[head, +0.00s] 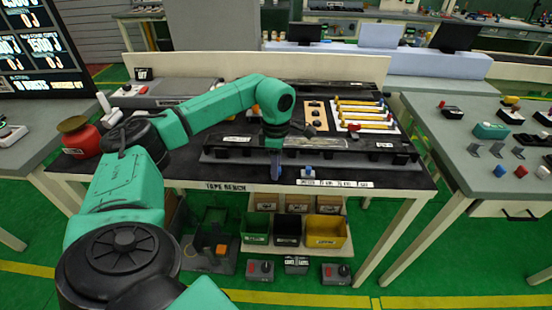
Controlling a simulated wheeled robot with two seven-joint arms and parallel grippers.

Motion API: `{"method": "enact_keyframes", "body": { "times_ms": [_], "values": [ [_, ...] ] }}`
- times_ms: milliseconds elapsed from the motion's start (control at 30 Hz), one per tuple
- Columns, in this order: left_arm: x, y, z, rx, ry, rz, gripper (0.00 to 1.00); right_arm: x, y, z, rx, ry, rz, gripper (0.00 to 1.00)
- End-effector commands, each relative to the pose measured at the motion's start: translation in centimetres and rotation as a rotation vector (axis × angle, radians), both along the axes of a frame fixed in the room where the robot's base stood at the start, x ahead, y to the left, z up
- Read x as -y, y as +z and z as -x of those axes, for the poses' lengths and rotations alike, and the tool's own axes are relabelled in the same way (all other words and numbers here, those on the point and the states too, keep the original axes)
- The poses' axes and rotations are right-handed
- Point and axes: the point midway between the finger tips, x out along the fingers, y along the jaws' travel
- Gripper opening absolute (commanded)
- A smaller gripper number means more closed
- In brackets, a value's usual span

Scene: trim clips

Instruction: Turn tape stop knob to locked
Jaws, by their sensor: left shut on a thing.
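My left gripper (276,170) reaches down at the front edge of the black tape bench (210,175), with its fingers pointing down. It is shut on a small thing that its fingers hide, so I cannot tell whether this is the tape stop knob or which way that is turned. A small blue knob-like part (309,171) on a pale base stands just right of the gripper, apart from it. A row of white labels (335,183), too small to read, lies along the bench front edge beside it. My right gripper is not in view.
A long dark fixture (230,154) lies behind the gripper. Yellow and red bars (362,113) sit on a white panel at its right. A red jar (80,137) stands at the bench's left. Bins, one yellow (327,232), stand on the shelf below. Another table (470,180) is at right.

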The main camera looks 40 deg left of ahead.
Motion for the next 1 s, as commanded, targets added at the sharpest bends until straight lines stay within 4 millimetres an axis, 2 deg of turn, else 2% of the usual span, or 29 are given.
{"method": "enact_keyframes", "body": {
  "times_ms": [1000],
  "values": [
    [-0.1, 0.3, -0.2, 0.005, 0.967, 0.001, 0.0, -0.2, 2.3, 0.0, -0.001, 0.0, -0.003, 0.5]
  ]
}}
